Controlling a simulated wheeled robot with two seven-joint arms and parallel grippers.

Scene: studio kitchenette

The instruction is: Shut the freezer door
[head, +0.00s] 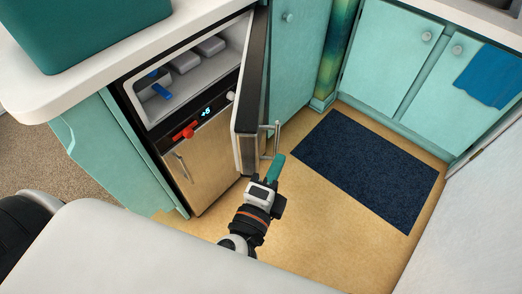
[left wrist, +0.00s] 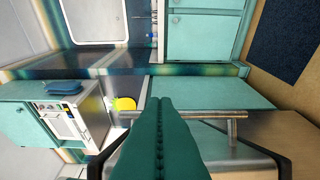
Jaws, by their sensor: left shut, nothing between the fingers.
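The freezer door (head: 250,100) stands wide open in the head view, swung out to the right of the freezer compartment (head: 180,75). Its bar handle (head: 276,140) is on the outer face near the free end, and a metal bar also shows in the left wrist view (left wrist: 205,114). My left gripper (head: 274,168) has green fingers, shut and empty, close by the handle and the door's free end. Whether it touches them I cannot tell. The shut fingers fill the middle of the left wrist view (left wrist: 158,120). My right gripper is not in view.
Several grey trays and blue items lie inside the freezer. Teal cupboards (head: 390,50) stand at the back right. A dark blue mat (head: 365,170) lies on open floor.

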